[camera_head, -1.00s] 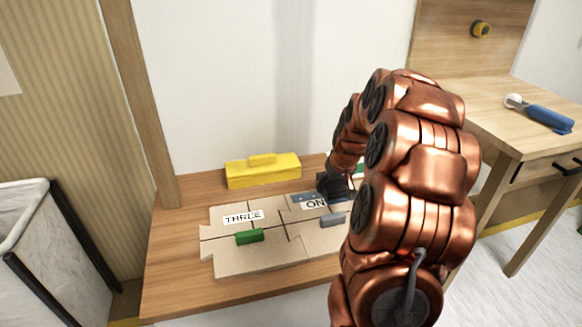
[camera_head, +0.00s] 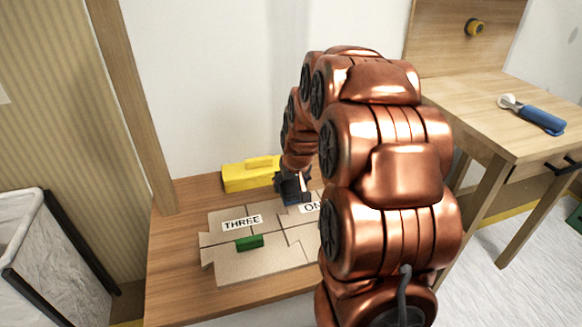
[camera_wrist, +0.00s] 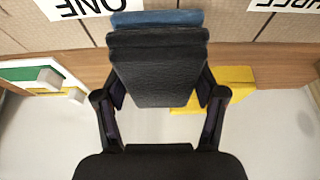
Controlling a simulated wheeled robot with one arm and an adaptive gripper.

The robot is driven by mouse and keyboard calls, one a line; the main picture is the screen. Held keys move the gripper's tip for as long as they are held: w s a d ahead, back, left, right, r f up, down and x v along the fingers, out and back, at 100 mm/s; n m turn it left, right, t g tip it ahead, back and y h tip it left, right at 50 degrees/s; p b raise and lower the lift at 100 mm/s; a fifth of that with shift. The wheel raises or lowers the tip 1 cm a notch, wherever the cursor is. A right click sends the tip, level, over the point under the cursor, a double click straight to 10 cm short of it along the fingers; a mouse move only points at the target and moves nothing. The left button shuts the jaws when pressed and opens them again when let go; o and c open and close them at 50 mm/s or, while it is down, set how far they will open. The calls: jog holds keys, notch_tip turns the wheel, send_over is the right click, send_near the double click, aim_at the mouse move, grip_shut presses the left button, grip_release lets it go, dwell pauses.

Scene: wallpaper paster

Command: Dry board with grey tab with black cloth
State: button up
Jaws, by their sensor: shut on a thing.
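My gripper (camera_head: 292,188) is shut on a black cloth-like piece (camera_wrist: 155,80), seen in the wrist view with a blue strip along its far end; I cannot tell whether the strip belongs to it. The gripper is low at the back edge of the pale boards, by the ONE label (camera_head: 312,207). I cannot tell whether the black piece touches a board. The board with a green tab (camera_head: 250,242) lies at front left. The THREE board (camera_head: 241,223) lies behind it. My arm hides the right-hand boards, and the grey tab is not visible now.
A yellow box (camera_head: 248,174) stands behind the boards, close to the gripper. A green and white item with a yellow part (camera_wrist: 45,76) shows in the wrist view. A side table (camera_head: 500,110) with a blue-handled tool (camera_head: 540,118) stands right. A bin (camera_head: 50,250) stands left.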

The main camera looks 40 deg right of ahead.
notch_tip(320, 180, up, 4)
jog(key=shift+a+f+p, duration=0.1)
jog(key=shift+p, duration=0.55)
jog(key=o, duration=0.7)
jog(key=c, duration=0.6)
